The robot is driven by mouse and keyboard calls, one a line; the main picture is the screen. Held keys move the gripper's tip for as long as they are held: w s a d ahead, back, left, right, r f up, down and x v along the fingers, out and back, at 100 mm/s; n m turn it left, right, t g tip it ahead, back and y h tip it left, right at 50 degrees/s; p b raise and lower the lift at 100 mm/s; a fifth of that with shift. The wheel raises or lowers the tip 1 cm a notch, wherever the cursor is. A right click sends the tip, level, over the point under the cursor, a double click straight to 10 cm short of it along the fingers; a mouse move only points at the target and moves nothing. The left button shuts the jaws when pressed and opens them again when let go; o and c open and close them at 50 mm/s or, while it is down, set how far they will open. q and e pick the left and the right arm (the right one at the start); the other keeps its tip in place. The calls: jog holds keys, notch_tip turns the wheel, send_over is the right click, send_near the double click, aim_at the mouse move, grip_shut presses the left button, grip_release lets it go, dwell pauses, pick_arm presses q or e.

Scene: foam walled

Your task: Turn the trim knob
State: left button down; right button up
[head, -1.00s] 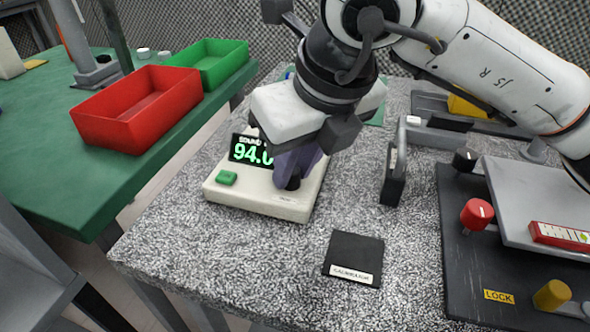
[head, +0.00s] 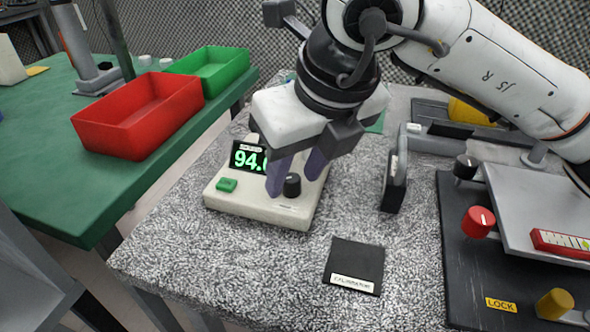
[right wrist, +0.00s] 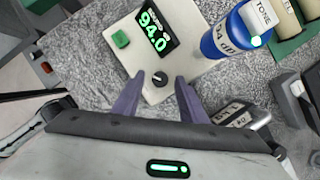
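The beige sound meter (head: 250,206) sits on the speckled bench. Its display (head: 248,158) shows 94.0 in green, and a green button (head: 226,184) is at its left. The black trim knob (head: 292,186) is at its front right; it also shows in the right wrist view (right wrist: 160,79), with a pale mark on top. My right gripper (head: 297,178) is open and empty above the meter. Its two purple fingers stand apart, one either side of the knob in the picture, with gaps between in the right wrist view (right wrist: 157,97). My left gripper is out of view.
A blue cylinder (right wrist: 222,42) labelled TONE stands close right of the meter. A black pad (head: 354,264) lies in front. A handled black block (head: 394,180) and a panel with a red knob (head: 479,221) are at right. Red (head: 138,128) and green trays stand left.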

jog(key=v, duration=1)
jog(key=shift+p, duration=0.45)
jog(key=shift+f, duration=0.1)
